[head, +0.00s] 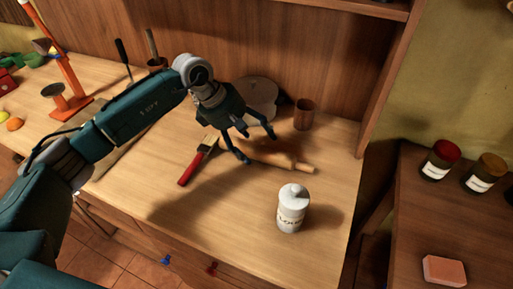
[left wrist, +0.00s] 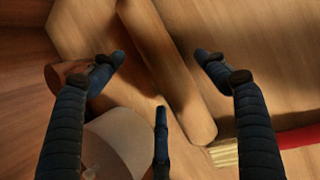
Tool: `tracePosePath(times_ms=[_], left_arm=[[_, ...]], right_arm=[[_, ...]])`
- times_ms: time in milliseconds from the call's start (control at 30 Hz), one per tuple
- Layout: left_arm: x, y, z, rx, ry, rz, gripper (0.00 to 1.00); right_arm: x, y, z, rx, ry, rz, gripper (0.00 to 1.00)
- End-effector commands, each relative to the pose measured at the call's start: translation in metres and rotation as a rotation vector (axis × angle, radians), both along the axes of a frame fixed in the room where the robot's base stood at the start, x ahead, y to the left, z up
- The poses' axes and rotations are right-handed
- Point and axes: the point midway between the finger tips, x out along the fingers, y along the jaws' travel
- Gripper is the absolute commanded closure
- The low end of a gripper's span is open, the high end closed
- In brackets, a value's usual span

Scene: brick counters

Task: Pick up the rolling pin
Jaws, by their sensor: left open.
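The wooden rolling pin (head: 287,162) lies on the wooden counter, partly hidden behind my left gripper in the head view. In the left wrist view the rolling pin (left wrist: 167,70) runs diagonally between the fingers. My left gripper (head: 259,145) is over the pin, its fingers spread and open. In the left wrist view the open left gripper (left wrist: 160,75) has a finger on each side of the pin and a third below. I cannot tell whether any finger touches it. My right gripper is in neither view.
A red-handled brush (head: 191,167) lies left of the pin, a white jar (head: 292,210) stands in front, and a brown cup (head: 304,114) stands behind. A round pale board (head: 258,97) leans at the back wall. The counter's front is mostly clear.

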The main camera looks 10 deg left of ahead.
Motion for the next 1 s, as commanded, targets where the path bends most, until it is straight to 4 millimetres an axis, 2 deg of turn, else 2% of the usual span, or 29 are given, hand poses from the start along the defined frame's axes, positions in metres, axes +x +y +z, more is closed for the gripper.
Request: tracePosePath(times_ms=[33,200,433,733,767,1000], left_arm=[[0.000,-0.005,-0.004,-0.001,0.002,-0.001,0.25],[0.004,-0.011,-0.019,-0.001,-0.001,-0.001,0.25],[0.005,-0.011,-0.020,0.000,-0.002,-0.001,0.25],[0.005,-0.010,-0.020,0.000,-0.001,-0.001,0.85],[0.005,-0.011,-0.019,-0.002,-0.004,-0.001,0.88],[0.005,-0.011,-0.018,-0.002,-0.004,-0.001,0.88]], right_arm=[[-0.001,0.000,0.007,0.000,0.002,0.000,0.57],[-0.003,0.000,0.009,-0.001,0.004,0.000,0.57],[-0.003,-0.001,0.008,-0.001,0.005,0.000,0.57],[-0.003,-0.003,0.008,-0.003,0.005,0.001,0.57],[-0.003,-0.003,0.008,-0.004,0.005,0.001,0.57],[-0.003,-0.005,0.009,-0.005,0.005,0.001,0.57]])
